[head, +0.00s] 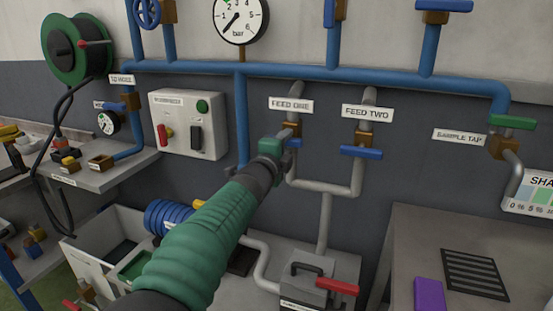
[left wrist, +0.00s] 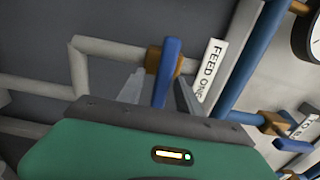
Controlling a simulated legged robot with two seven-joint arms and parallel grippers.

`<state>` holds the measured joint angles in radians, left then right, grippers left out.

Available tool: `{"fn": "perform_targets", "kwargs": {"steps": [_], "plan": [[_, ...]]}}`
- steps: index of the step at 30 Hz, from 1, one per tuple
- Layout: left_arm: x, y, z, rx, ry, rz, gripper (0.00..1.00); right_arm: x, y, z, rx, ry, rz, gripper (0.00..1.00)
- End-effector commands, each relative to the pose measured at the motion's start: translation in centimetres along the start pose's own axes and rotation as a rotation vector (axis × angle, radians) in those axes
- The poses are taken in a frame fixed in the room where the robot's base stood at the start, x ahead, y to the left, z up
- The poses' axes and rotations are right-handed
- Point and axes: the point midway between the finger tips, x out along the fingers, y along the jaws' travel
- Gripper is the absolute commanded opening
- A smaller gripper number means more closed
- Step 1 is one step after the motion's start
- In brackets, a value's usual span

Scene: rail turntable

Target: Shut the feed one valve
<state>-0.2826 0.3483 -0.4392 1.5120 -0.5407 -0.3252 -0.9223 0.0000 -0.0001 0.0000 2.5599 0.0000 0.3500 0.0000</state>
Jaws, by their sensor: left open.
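The feed one valve has a brass body (head: 292,130) under the FEED ONE label (head: 291,106) in the head view. My left gripper (head: 287,143) is up against this valve and hides its handle there. In the left wrist view the blue handle (left wrist: 168,72) stands in front of the brass body (left wrist: 152,60), beside the FEED ONE label (left wrist: 211,68). It looks set across the grey pipe. The open fingers of my left gripper (left wrist: 160,92) are on either side of the handle; I cannot tell if they touch it. My right gripper is not in view.
The feed two valve, with a blue crosswise handle (head: 361,152), is just to the right. Grey pipes (head: 325,189) join below both valves. A control box (head: 188,124) is on the wall to the left. A sample tap (head: 503,147) and a grey bench (head: 430,225) are at right.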

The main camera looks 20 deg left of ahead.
Motion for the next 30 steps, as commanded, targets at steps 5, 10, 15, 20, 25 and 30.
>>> {"fn": "perform_targets", "kwargs": {"steps": [5,10,15,20,25,30], "plan": [[-5.0,0.3,-0.1,-0.006,0.004,-0.003,0.42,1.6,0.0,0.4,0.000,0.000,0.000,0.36],[-9.9,0.5,-0.1,-0.007,0.003,-0.002,0.42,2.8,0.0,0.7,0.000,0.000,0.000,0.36],[-13.5,0.4,0.0,-0.003,0.001,0.002,0.42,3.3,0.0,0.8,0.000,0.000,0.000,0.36],[-15.0,0.4,-0.1,0.001,0.001,0.004,0.42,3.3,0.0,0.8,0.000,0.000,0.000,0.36],[-15.1,0.4,-0.1,0.001,0.002,0.005,0.42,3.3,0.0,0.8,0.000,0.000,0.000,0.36],[-15.1,0.4,-0.1,0.001,0.002,0.004,0.42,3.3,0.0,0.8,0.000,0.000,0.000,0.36]]}}
